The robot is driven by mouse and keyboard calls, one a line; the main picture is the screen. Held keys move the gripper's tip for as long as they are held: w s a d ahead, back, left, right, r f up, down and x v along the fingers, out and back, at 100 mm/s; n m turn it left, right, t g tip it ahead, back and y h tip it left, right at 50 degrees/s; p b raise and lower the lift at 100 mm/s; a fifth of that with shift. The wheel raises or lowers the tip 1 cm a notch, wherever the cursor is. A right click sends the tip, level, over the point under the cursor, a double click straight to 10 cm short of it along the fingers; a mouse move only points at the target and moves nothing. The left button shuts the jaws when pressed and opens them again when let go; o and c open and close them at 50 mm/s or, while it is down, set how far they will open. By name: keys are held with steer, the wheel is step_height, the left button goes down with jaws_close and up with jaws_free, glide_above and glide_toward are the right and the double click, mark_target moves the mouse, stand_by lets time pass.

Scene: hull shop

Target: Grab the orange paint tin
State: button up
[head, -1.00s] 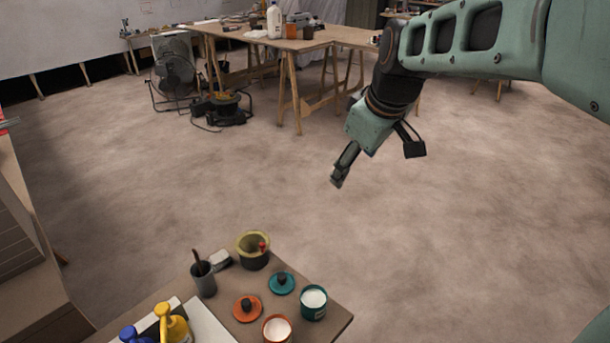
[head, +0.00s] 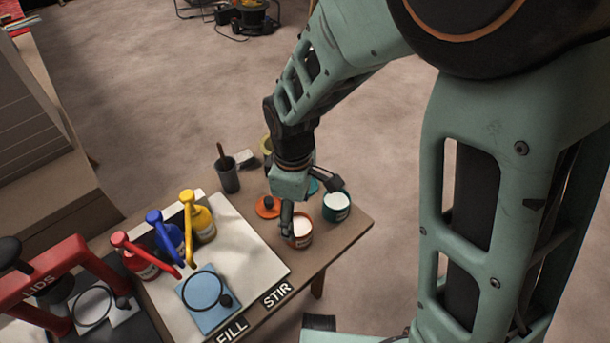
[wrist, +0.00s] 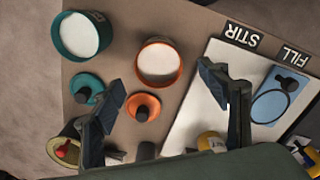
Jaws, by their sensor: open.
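The orange paint tin (head: 299,241) stands upright and open on the small table, with white paint inside. In the wrist view the orange tin (wrist: 158,84) lies just beyond my fingertips, roughly in line with the gap between them. My gripper (head: 287,222) is over the table, pointing down beside the tin, and one finger covers part of the tin's left side in the head view. In the wrist view my gripper (wrist: 162,78) is open, its fingers spread wide and nothing held. I cannot tell whether a finger touches the tin.
A teal tin (head: 337,208) stands right of the orange one. An orange lid (wrist: 142,106) and a teal lid (wrist: 86,88) lie close by. A dark cup with a stick (head: 228,176), a yellow bottle (head: 202,222) and a blue pad (head: 205,300) are to the left.

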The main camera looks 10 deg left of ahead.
mark_target(298, 228)
step_height(298, 228, down, 7)
steer(key=shift+w+d+f+b, duration=0.1)
steer(key=shift+f+b, duration=0.05)
steer(key=shift+b, duration=1)
steer(key=c, duration=1.5)
